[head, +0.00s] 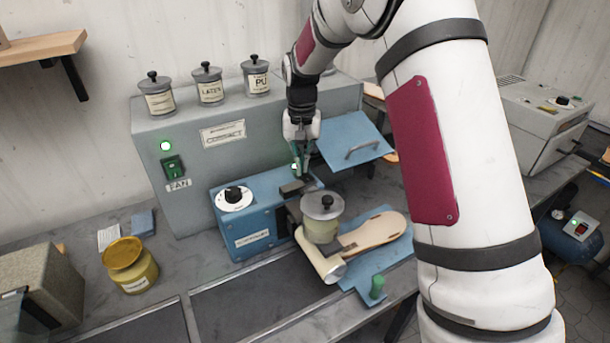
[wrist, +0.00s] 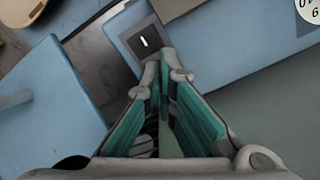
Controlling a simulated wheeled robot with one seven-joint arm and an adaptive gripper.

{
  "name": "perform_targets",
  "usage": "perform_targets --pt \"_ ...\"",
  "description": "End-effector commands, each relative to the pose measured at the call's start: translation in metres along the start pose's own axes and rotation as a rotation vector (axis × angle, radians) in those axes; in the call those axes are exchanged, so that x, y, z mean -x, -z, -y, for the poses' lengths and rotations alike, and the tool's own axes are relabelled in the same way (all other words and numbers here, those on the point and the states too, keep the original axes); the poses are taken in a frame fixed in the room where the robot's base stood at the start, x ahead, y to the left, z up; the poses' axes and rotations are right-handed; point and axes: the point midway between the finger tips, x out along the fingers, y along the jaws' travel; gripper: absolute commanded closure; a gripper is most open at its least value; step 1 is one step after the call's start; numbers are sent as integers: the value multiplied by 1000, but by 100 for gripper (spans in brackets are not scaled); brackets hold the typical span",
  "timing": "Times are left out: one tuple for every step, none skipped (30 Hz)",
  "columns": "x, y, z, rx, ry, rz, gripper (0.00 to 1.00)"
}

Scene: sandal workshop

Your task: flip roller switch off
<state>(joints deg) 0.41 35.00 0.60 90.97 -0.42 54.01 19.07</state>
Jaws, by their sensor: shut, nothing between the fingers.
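The roller switch (wrist: 143,42) is a dark rocker with a white mark, set in a grey plate on the blue roller machine (head: 247,222). In the wrist view it lies just beyond my fingertips. My gripper (head: 303,176) is shut and empty, pointing down over the top of the machine; it also shows in the wrist view (wrist: 165,68). I cannot tell whether the fingertips touch the switch. In the head view the fingers partly cover the area around it, and a small green glow shows beside them.
A lidded jar (head: 321,229) stands close to the right of my gripper, near the pale roller (head: 326,263). A blue flap with a handle (head: 355,139) is behind. A grey fan box (head: 215,140) carries several jars. A yellow pot (head: 130,268) stands at left.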

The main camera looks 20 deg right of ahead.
Motion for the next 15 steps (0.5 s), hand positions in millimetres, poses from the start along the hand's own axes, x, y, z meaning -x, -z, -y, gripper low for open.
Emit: perform_targets --pt "-1 0 0 0 0 0 100" --pt "-1 0 0 0 0 0 100" --pt "-2 0 0 0 0 0 100" --pt "-2 0 0 0 0 0 100" --pt "-3 0 0 0 0 0 100" --pt "-3 0 0 0 0 0 100" --pt "-4 0 0 0 0 1 100" --pt "-4 0 0 0 0 1 100" --pt "-5 0 0 0 0 1 100" --pt "-5 0 0 0 0 1 100" --pt "-6 0 0 0 0 1 100" --pt "-6 0 0 0 0 1 100" --pt "-6 0 0 0 -1 1 100" --pt "-7 0 0 0 -1 1 100" --pt "-8 0 0 0 -1 1 100"
